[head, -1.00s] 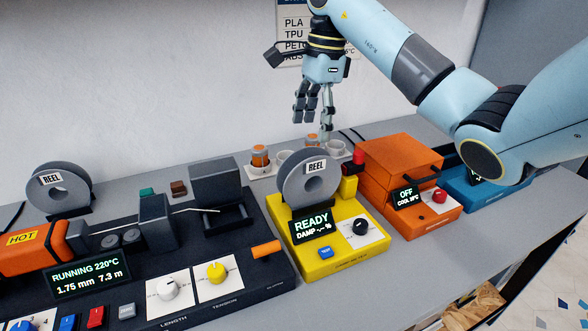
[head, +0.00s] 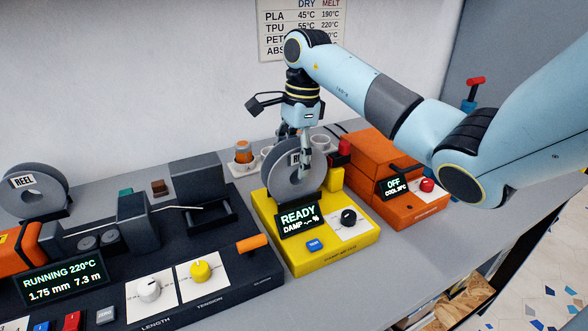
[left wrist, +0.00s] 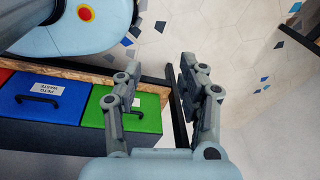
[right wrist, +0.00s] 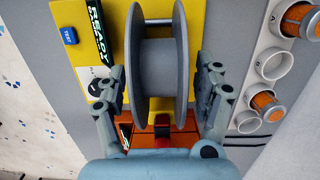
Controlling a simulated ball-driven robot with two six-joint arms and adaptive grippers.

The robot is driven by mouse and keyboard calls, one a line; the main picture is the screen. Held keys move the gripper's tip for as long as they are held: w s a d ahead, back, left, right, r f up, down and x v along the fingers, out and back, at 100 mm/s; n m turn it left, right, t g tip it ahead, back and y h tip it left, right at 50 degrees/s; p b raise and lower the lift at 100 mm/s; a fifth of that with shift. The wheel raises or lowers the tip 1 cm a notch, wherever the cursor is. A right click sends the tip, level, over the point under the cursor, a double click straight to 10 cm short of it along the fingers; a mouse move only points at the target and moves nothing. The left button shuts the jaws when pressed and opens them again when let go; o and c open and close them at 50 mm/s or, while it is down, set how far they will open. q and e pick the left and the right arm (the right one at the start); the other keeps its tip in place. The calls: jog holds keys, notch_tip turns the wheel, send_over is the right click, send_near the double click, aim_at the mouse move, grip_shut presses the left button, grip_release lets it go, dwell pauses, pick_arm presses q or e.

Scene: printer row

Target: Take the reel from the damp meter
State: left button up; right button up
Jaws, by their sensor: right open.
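The grey reel (head: 276,192) stands upright on the yellow damp meter (head: 340,262), whose display reads READY and DAMP -.- %. My right gripper (head: 294,152) is open and comes down from above onto the top of the reel. In the right wrist view, the reel (right wrist: 158,70) lies between the two spread fingers of the right gripper (right wrist: 162,95), with a gap on each side. The reel's label is partly hidden by a finger in the head view. My left gripper (left wrist: 162,85) is open and empty, pointing over the floor.
An orange box (head: 372,160) with an OFF display stands right of the meter. A dark machine (head: 230,285), reading RUNNING 220°C, stands left, with another reel (head: 22,205) behind. Cups (head: 243,155) stand behind the meter. Blue and green bins (left wrist: 65,105) are near my left gripper.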

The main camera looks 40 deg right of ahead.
aim_at(294, 140)
jog(key=c, duration=1.3)
pick_arm(q)
jog(key=shift+s, duration=0.6)
jog(key=shift+f, duration=0.1)
pick_arm(e)
jog(key=shift+r, duration=0.6)
notch_tip(294, 140, up, 3)
jog(key=shift+d+f+b, duration=0.1)
jog(key=shift+b, duration=0.6)
pick_arm(q)
notch_tip(294, 140, down, 4)
jog(key=shift+r+b, duration=0.2)
jog(key=shift+b, duration=0.95)
pick_arm(e)
jog(key=s+d+r, duration=0.2)
jog(key=s, duration=0.1)
jog(key=s+d+r, duration=0.2)
jog(key=s+d, duration=0.1)
jog(key=s+d+r, duration=0.2)
jog(key=r, duration=0.1)
jog(key=shift+s+d, duration=0.3)
jog(key=shift+s, duration=0.1)
